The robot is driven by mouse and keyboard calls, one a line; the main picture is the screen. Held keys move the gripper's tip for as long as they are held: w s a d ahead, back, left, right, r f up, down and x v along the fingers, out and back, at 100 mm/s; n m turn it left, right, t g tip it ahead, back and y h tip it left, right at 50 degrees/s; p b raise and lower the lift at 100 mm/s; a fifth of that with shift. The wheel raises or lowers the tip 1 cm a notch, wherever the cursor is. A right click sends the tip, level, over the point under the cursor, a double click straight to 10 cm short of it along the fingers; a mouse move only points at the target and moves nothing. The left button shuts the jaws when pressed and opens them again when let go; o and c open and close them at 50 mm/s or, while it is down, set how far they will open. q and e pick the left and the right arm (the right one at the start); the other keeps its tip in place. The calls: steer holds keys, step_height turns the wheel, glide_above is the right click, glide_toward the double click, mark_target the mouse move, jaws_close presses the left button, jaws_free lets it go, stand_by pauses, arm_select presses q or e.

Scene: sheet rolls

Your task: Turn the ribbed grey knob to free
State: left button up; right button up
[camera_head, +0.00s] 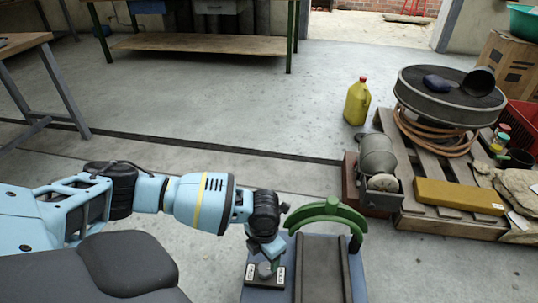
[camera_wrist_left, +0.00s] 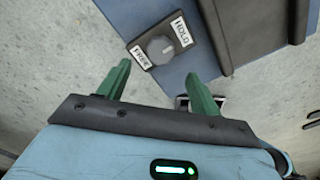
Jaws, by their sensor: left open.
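The ribbed grey knob (camera_wrist_left: 160,47) sits on a dark plate between a FREE label (camera_wrist_left: 142,58) and a HOLD label (camera_wrist_left: 181,31) in the left wrist view. The plate is on a blue base (camera_wrist_left: 130,15). Which label the knob points to is hard to tell. In the head view the knob (camera_head: 264,271) is small and partly hidden by my gripper. My left gripper (camera_wrist_left: 158,70) is open, its green fingers apart with the knob just beyond the gap between their tips. In the head view the gripper (camera_head: 268,259) hangs over the plate. My right gripper is out of view.
A green arch (camera_head: 325,212) and a dark channel (camera_head: 321,270) stand on the base right beside the plate. A grey motor-like unit (camera_head: 377,160), a yellow jug (camera_head: 357,102) and a loaded pallet (camera_head: 450,222) are farther right. Open concrete floor lies behind.

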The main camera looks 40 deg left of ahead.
mark_target(265, 268)
arm_select(q)
step_height(265, 268, down, 8)
steer(key=b, duration=0.3)
steer(key=shift+r, duration=0.1)
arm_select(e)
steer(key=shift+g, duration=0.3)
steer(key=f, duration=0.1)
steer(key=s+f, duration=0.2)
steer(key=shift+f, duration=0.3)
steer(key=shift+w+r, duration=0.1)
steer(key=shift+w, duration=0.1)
arm_select(q)
steer(key=c, duration=1)
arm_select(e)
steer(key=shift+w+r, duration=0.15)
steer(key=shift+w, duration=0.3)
